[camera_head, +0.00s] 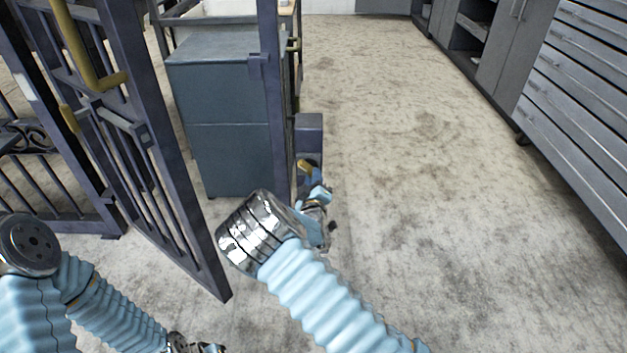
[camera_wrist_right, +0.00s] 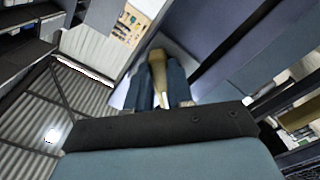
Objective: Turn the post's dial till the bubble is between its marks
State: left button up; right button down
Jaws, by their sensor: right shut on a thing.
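The dark upright post (camera_head: 271,120) stands at the edge of the gateway, with a small dark box (camera_head: 309,130) on its right side. Just below that box is a brass part that looks like the dial (camera_head: 305,166). My right gripper (camera_head: 316,190) is at it. In the right wrist view the brass dial (camera_wrist_right: 156,62) sits between the two blue fingers of the right gripper (camera_wrist_right: 158,82), which is shut on it. The bubble and its marks cannot be made out in either view. My left gripper (camera_head: 198,347) is only partly in view at the bottom edge, its fingers unclear.
A dark barred gate leaf (camera_head: 165,170) with a brass handle (camera_head: 95,75) stands at the left. A grey-blue cabinet (camera_head: 225,120) is behind the post. Grey drawers (camera_head: 580,80) line the right side. The concrete floor (camera_head: 430,180) between is clear.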

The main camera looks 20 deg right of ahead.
jog(key=m+b, duration=0.1)
jog(key=m, duration=0.1)
jog(key=m+b, duration=0.1)
jog(key=shift+a+f+m+b, duration=0.2)
jog(key=shift+a+m+b, duration=0.1)
jog(key=shift+m, duration=0.1)
jog(key=shift+d, duration=0.1)
jog(key=c, duration=1)
grip_release()
jog(key=p+v, duration=0.1)
jog(key=v, duration=1.2)
jog(key=shift+s, duration=0.35)
